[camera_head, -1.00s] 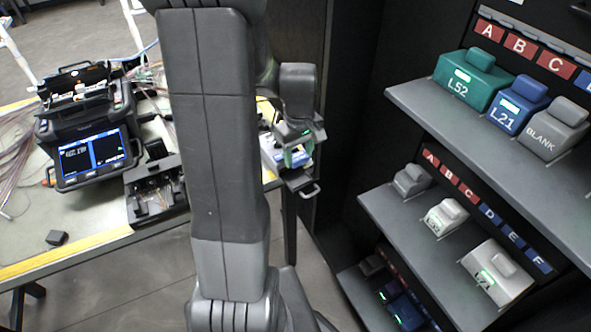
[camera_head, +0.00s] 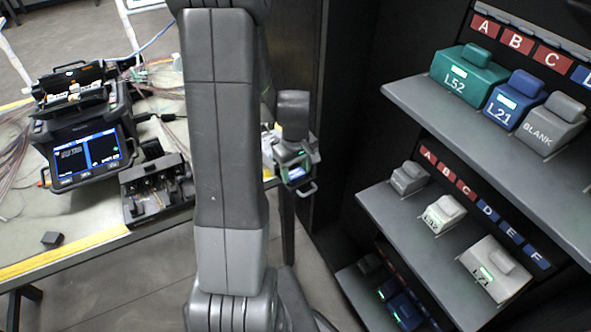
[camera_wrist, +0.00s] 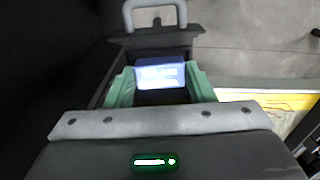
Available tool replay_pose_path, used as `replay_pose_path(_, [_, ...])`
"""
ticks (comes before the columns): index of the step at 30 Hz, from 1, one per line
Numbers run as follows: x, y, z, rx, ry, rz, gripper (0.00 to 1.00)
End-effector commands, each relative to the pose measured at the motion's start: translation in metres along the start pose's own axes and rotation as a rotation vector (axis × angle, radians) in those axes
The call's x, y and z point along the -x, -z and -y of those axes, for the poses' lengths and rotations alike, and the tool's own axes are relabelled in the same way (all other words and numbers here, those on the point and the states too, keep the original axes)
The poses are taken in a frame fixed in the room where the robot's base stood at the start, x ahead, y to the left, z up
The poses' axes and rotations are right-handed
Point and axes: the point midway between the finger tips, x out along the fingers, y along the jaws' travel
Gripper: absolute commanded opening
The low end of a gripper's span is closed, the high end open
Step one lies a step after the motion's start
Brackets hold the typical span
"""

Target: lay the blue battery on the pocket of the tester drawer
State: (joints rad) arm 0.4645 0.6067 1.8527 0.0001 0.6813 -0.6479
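The blue battery (camera_wrist: 160,74), its face washed out by bright light, fills the space between the green fingers of my gripper (camera_wrist: 160,82) in the wrist view. Both fingers appear to touch its sides. In the head view my gripper (camera_head: 295,160) is low over the tester drawer, and a blue patch of the battery (camera_head: 299,173) shows beneath it. The drawer (camera_wrist: 160,38) is pulled out, its handle at the top of the wrist view. The pocket is hidden under the battery and gripper; I cannot tell whether the battery touches its floor.
A splicer with a lit screen (camera_head: 85,150) and a black open tray (camera_head: 157,190) stand on the table to the left. A shelf rack at right holds several batteries, including a teal one (camera_head: 470,80) and a blue one marked L21 (camera_head: 515,100). My arm blocks the middle.

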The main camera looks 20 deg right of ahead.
Motion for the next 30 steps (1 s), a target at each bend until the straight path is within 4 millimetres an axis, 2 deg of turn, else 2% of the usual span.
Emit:
replay_pose_path(1, [0.0,0.0,0.0,0.0,0.0,0.0,0.62])
replay_pose_path(2, [0.0,0.0,0.0,0.0,0.0,0.0,0.68])
replay_pose_path(11, [0.001,0.0,0.0,0.0,0.001,0.0,0.68])
replay_pose_path(15, [0.01,0.0,0.0,0.0,-0.001,-0.001,0.68])
replay_pose_path(20, [0.037,0.001,0.0,0.0,-0.003,-0.004,0.68])
replay_pose_path(30, [0.104,0.001,0.0,0.0,-0.002,-0.003,0.68])
